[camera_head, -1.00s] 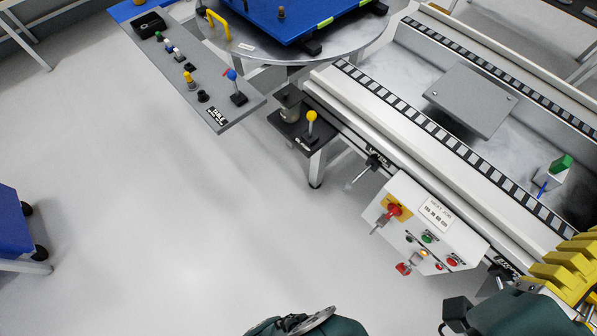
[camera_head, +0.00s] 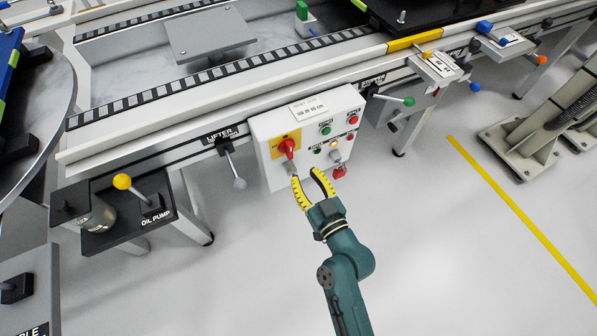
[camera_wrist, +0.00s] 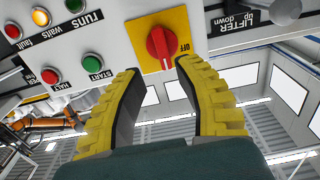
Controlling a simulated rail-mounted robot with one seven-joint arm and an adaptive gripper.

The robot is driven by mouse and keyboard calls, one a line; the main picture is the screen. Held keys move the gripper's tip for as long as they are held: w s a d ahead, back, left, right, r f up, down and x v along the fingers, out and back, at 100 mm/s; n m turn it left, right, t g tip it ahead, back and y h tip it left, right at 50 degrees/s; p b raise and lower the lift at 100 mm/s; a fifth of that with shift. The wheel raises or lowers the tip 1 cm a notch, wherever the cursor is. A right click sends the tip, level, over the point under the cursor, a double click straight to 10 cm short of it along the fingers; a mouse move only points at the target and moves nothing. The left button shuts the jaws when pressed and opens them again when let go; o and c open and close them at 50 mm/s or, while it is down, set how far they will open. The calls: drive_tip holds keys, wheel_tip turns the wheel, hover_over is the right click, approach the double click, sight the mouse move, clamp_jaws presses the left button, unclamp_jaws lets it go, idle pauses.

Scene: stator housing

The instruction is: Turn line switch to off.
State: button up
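The line switch, a red rotary knob (camera_head: 288,147) on a yellow plate (camera_head: 276,151), is on the left front of a white control box (camera_head: 264,124). In the wrist view the red knob (camera_wrist: 160,47) sits on its yellow plate, with an upside-down OFF label to its right. Its handle looks roughly upright there, not pointing at OFF. My gripper (camera_head: 306,176) has its yellow fingers spread and empty, just below and in front of the box. In the wrist view the open fingertips (camera_wrist: 157,68) lie either side of the knob's lower end, apparently without touching it.
Green and red START and HALT buttons (camera_wrist: 92,60) and lamps sit beside the switch. A small red part (camera_head: 338,172) projects from the box's lower edge. The LIFTER lever (camera_head: 233,165) hangs left of the box. The floor in front is clear.

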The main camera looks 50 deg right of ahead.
sight(291, 154)
drive_tip(key=shift+p+x, duration=0.6)
drive_tip(key=shift+x, duration=3.25)
drive_tip(key=shift+o, duration=0.2)
drive_tip(key=shift+w+r, duration=0.15)
drive_tip(key=shift+r, duration=0.05)
drive_tip(key=shift+a, duration=0.1)
clamp_jaws()
drive_tip(key=shift+f, duration=0.1)
